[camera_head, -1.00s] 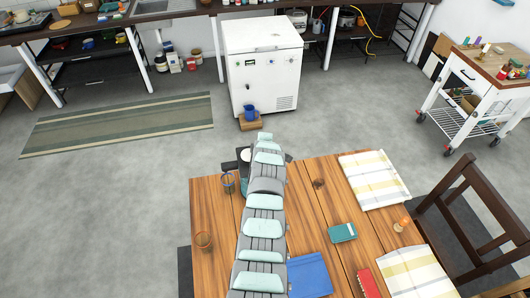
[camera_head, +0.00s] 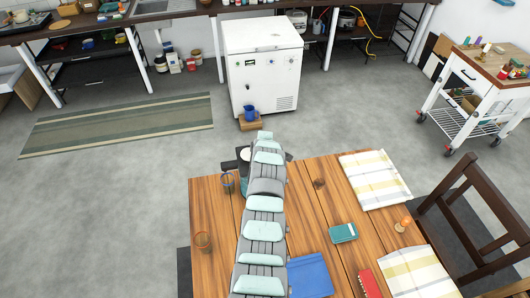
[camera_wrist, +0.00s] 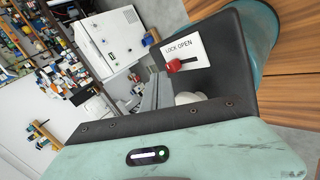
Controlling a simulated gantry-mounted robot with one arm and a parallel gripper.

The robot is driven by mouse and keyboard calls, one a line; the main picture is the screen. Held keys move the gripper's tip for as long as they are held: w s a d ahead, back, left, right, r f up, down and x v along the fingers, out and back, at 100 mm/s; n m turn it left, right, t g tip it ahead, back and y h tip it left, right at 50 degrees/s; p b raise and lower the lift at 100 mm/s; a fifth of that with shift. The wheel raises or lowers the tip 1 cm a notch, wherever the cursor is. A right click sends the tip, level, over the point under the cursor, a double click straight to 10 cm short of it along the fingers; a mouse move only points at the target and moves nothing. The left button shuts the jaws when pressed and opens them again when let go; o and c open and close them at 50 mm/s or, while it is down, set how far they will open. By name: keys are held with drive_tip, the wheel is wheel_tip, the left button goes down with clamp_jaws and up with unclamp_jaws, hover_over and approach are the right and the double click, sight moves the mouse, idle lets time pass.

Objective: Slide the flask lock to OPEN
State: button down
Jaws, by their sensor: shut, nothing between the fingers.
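In the wrist view, the flask lock is a white plate (camera_wrist: 184,55) marked LOCK OPEN, set on a dark panel (camera_wrist: 222,50). Its red slider knob (camera_wrist: 174,66) sits at the left end of a dark slot, on the LOCK side. The teal flask body (camera_wrist: 262,28) shows behind the panel at the upper right. My gripper (camera_wrist: 160,80) is shut and empty, its grey fingers just below and left of the knob. I cannot tell whether they touch it. In the head view, my arm hides the gripper and lock; part of the flask (camera_head: 243,185) shows beside the arm.
A chair (camera_head: 470,220) stands at the right. A white cabinet (camera_head: 262,68) stands beyond the table.

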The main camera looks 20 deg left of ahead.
drive_tip(key=shift+s+d+p, duration=0.3)
drive_tip(key=shift+s+d, duration=0.1)
drive_tip(key=shift+s, duration=0.2)
drive_tip(key=shift+s+d+p, duration=0.25)
drive_tip(key=shift+s+d, duration=0.15)
drive_tip(key=shift+s, duration=0.2)
idle(0.7)
drive_tip(key=shift+w+a+b, duration=0.15)
drive_tip(key=shift+w+b, duration=0.05)
drive_tip(key=shift+b, duration=0.35)
idle(0.3)
drive_tip(key=r, duration=0.6)
drive_tip(key=shift+s+a+p, duration=0.25)
drive_tip(key=shift+a+p, duration=0.1)
drive_tip(key=shift+a, duration=0.05)
drive_tip(key=shift+f, duration=0.1)
